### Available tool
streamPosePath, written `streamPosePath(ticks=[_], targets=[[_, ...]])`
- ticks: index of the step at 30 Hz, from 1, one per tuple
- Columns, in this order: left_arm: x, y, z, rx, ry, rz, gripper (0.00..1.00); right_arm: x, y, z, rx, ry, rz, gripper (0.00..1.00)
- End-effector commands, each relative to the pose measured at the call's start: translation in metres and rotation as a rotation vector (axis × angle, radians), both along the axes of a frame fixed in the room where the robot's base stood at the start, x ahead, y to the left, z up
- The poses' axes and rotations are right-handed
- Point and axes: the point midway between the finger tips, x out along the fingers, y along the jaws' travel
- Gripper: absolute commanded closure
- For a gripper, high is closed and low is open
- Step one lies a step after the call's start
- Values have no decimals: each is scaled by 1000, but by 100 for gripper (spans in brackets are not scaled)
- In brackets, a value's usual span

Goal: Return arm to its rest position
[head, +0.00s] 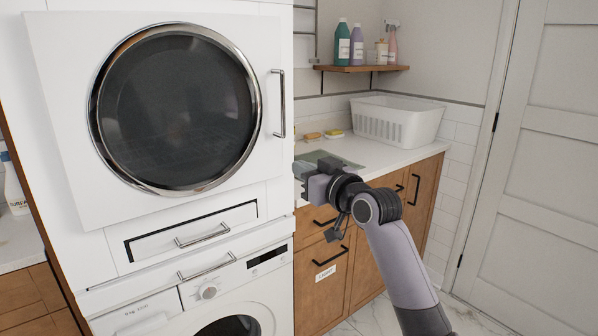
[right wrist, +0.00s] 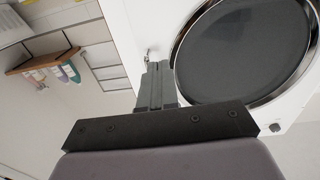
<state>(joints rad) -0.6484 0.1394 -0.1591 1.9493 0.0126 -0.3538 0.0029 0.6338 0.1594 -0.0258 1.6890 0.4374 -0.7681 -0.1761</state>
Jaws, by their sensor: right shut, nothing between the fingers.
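My right gripper (head: 312,181) is raised in front of the counter, just right of the stacked machines, in the head view. In the right wrist view its two fingers (right wrist: 156,84) lie together, shut with nothing between them. The fingertips appear near the edge of the upper machine's round door (right wrist: 240,50), but I cannot tell how far apart they are. My right arm (head: 400,255) comes up from the bottom right, bent at the wrist. My left gripper is in neither view.
The upper machine's closed door (head: 175,110) has a vertical handle (head: 278,104). A washer (head: 205,292) stands below. A white basket (head: 396,120) and sponges (head: 322,135) sit on the counter. Bottles (head: 343,42) stand on a shelf (head: 362,68). A white door (head: 545,160) is at right.

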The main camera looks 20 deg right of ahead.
Motion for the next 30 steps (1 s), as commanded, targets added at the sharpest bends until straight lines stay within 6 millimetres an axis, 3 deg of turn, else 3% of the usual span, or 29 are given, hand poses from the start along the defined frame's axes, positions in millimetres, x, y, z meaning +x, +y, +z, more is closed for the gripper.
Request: streamPosePath(ticks=[5, 8, 11, 17, 24, 30], targets=[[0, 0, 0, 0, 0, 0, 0, -2, -1, -2, -1, 3, 0, 100], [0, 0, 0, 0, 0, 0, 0, -5, 0, -18, -3, 23, -4, 100], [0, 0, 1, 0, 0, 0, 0, -13, 2, -54, -11, 65, -15, 100], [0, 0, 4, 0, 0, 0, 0, -53, 7, -158, -39, 190, -40, 100], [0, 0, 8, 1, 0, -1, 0, -129, 17, -266, -75, 334, -53, 100], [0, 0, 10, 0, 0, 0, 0, -210, 26, -336, -103, 449, -48, 100]])
